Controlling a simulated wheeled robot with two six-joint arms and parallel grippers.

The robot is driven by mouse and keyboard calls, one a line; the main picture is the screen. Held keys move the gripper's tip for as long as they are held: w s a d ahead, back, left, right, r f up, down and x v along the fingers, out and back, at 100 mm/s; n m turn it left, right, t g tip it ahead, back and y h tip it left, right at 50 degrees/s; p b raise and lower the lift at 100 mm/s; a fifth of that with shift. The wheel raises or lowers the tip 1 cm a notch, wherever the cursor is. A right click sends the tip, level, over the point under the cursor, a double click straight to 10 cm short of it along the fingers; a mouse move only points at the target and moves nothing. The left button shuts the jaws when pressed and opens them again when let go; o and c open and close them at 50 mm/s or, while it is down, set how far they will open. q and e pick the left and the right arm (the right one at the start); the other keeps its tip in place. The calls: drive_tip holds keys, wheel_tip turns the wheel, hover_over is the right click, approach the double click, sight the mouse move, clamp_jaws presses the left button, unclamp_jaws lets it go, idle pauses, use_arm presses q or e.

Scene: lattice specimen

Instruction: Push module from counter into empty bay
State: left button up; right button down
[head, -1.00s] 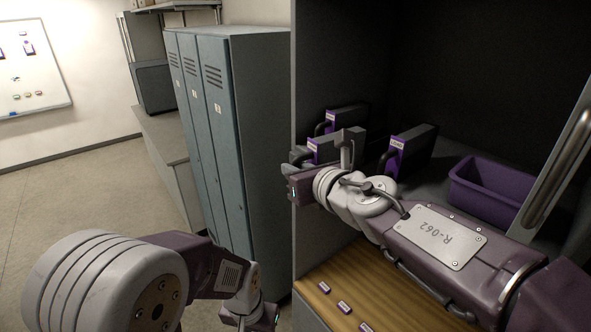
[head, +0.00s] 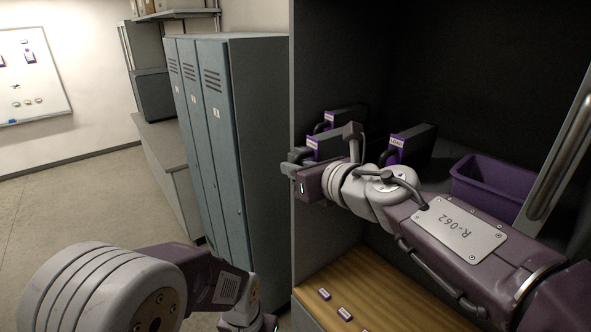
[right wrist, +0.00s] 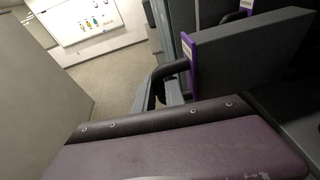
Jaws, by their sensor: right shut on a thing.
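Three dark modules with purple fronts and black handles stand in the dark cabinet: a near-left one (head: 325,147), one behind it (head: 347,117) and one to the right (head: 412,144). My right gripper (head: 290,165) is at the near-left module's front, shut on its handle. In the right wrist view a module's grey side (right wrist: 250,55) and purple front edge (right wrist: 189,55) show, with a finger (right wrist: 172,92) at its black handle. The arm hides the modules' lower parts; I cannot make out an empty bay. My left gripper (head: 247,322) is low, cut by the bottom edge.
A purple bin (head: 490,182) stands in the cabinet at right, near a metal bar (head: 560,145). Below is a wooden surface (head: 350,275) with small purple-and-white tags. The cabinet's side wall (head: 335,60) stands left of the modules; grey lockers (head: 255,140) are beyond.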

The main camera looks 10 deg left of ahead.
sight(335, 155)
drive_tip(key=shift+w, duration=0.1)
drive_tip(key=shift+w+d+b, duration=0.35)
drive_tip(key=shift+w+d, duration=0.8)
drive_tip(key=shift+w, duration=0.3)
drive_tip(key=shift+w+d, duration=1.15)
drive_tip(key=shift+w, duration=0.3)
drive_tip(key=shift+w+d, duration=0.6)
drive_tip(key=shift+w, duration=0.2)
drive_tip(key=shift+r, duration=0.1)
